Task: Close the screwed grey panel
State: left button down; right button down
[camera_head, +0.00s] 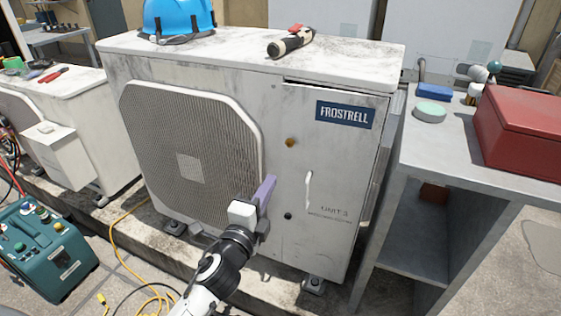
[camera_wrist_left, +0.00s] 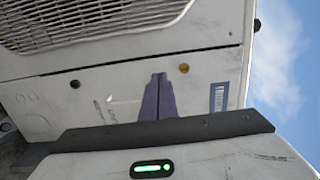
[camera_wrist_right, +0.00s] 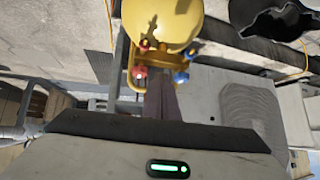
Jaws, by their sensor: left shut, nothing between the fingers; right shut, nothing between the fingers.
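The grey panel (camera_head: 330,165) is the right front section of the large condenser. It carries a blue FROSTRELL label (camera_head: 345,115), a white handle (camera_head: 308,190), a brass-coloured round fastener (camera_head: 289,142) and a dark round spot (camera_head: 288,215). A dark gap runs along its top edge; I cannot tell how far it stands open. My left gripper (camera_head: 268,190) is shut and empty in front of the panel's left edge, and its purple fingers cover part of the panel in the left wrist view (camera_wrist_left: 158,95). My right gripper (camera_wrist_right: 163,98) is shut and empty, seen only in the right wrist view.
A grey table (camera_head: 470,175) with a red box (camera_head: 520,125) stands close at right. A teal case (camera_head: 45,250) and yellow hose (camera_head: 125,215) are at lower left.

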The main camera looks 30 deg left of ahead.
aim_at(285, 155)
pick_arm(q)
jog(key=w, duration=0.5)
jog(key=w+a, duration=0.1)
jog(key=w, duration=0.2)
jog(key=shift+b, duration=0.3)
jog(key=shift+w+a, duration=0.1)
jog(key=shift+w, duration=0.55)
pick_arm(e)
jog(key=shift+f, duration=0.1)
pick_arm(q)
jog(key=shift+a, duration=0.1)
